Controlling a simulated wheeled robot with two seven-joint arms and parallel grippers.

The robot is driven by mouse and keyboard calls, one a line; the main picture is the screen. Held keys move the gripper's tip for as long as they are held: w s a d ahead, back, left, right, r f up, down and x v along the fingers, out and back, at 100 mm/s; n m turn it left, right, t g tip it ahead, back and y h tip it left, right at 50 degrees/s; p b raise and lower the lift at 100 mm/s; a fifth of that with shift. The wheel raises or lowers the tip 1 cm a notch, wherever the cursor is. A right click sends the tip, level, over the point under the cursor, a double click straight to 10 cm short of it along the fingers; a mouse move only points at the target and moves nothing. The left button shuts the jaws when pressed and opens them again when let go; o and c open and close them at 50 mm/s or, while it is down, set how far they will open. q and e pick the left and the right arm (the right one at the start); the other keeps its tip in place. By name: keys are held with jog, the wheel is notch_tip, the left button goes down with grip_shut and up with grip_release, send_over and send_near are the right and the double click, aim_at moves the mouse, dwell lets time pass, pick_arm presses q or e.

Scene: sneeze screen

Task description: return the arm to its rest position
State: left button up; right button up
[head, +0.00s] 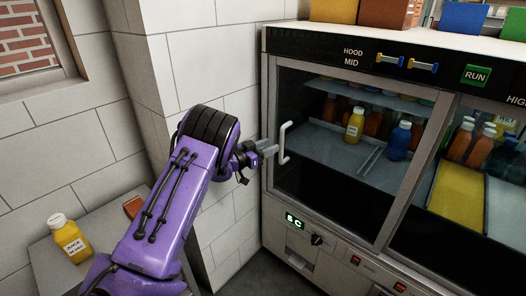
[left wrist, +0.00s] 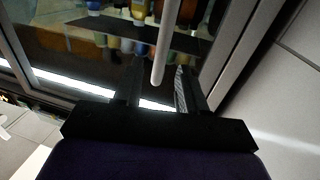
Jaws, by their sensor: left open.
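My left gripper (head: 268,149) is open beside the white bar handle (head: 285,143) at the left edge of the cabinet's glass door (head: 350,140). In the left wrist view the handle (left wrist: 166,40) comes down from the top and its end shows between the two fingers (left wrist: 157,88) of my gripper, with gaps at the sides. I cannot tell whether they touch. My purple left arm reaches up from the bottom left. My right gripper is out of view.
Behind the glass stand a yellow bottle (head: 355,125), a blue bottle (head: 398,140) and others. A yellow juice bottle (head: 69,238) stands on a ledge at lower left. Coloured bins (head: 462,17) sit on the cabinet top. Tiled wall (head: 75,130) lies close left of my arm.

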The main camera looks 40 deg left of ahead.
pick_arm(q)
jog(key=v, duration=0.3)
jog(key=shift+s+a, duration=0.1)
jog(key=shift+s, duration=0.25)
jog(key=s+d+f+n+g+y, duration=0.45)
jog(key=s+f, duration=0.35)
jog(key=f, duration=0.3)
jog(key=s+d+f+n+g+y, duration=0.3)
jog(key=s+d+f+n+y, duration=0.15)
jog(key=s+f, duration=0.6)
jog(key=s+d+f+g+h, duration=0.1)
jog(key=s+d+f+g, duration=0.2)
jog(key=s, duration=0.7)
jog(key=s+d+f+g, duration=0.4)
jog(key=s+d+f, duration=0.2)
jog(key=s, duration=0.4)
jog(key=shift+s+d+f+h, duration=0.2)
jog(key=shift+s+d+h, duration=0.2)
jog(key=shift+d, duration=0.2)
